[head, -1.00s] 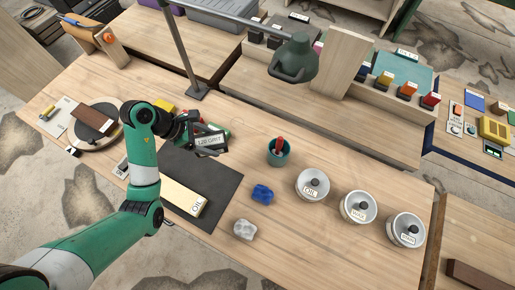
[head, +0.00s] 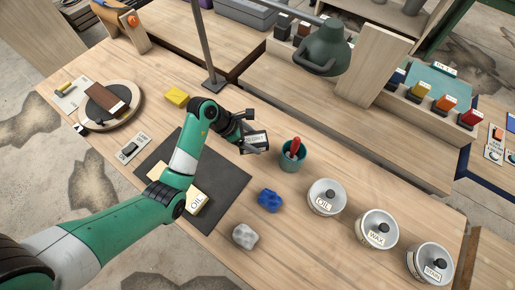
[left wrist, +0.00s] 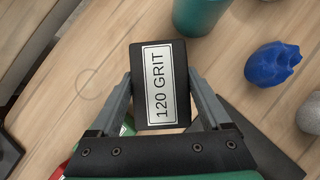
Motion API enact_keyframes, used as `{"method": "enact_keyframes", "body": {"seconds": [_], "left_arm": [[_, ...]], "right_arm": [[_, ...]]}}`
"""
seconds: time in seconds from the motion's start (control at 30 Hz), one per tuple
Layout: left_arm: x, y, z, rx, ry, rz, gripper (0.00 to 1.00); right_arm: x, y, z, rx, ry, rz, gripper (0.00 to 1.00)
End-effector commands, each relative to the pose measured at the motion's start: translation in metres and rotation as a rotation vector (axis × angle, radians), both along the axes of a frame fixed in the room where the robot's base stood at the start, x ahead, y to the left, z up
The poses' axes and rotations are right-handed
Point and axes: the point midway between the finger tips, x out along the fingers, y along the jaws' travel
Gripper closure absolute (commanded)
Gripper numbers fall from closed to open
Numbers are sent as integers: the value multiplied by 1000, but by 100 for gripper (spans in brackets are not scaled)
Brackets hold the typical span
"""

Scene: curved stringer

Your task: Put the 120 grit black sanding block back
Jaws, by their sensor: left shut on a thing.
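The black sanding block (left wrist: 160,84) has a white label reading "120 GRIT" in the left wrist view. My left gripper (left wrist: 158,112) is shut on it, with one finger on each side. In the head view, the block (head: 257,140) and my left gripper (head: 246,141) are over the bench, just left of the teal cup (head: 292,157). The block looks held above the bench. Dark blocks (head: 291,29) stand at the back, left of the green lamp, and their labels are too small to read. My right gripper is not in view.
The green lamp (head: 324,50) and an upright wooden board (head: 370,65) rise behind the bench. A back ledge carries coloured blocks (head: 445,104).

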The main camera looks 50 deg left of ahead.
Motion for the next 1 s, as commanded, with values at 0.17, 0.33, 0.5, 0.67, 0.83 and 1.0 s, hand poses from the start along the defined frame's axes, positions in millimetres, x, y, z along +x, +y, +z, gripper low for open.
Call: {"method": "enact_keyframes", "body": {"seconds": [0.17,0.33,0.5,0.67,0.83,1.0], "left_arm": [[11,-4,-13,1,-2,0,80],[16,-7,-21,0,-1,-2,80],[15,-7,-49,0,0,1,80],[15,-6,-49,0,-2,0,80],[15,-6,-51,1,-2,0,80],[15,-6,-52,1,-2,0,0]], "right_arm": [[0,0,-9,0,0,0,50],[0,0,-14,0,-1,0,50],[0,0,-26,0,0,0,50],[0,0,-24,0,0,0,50],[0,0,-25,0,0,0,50],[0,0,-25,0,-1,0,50]]}}
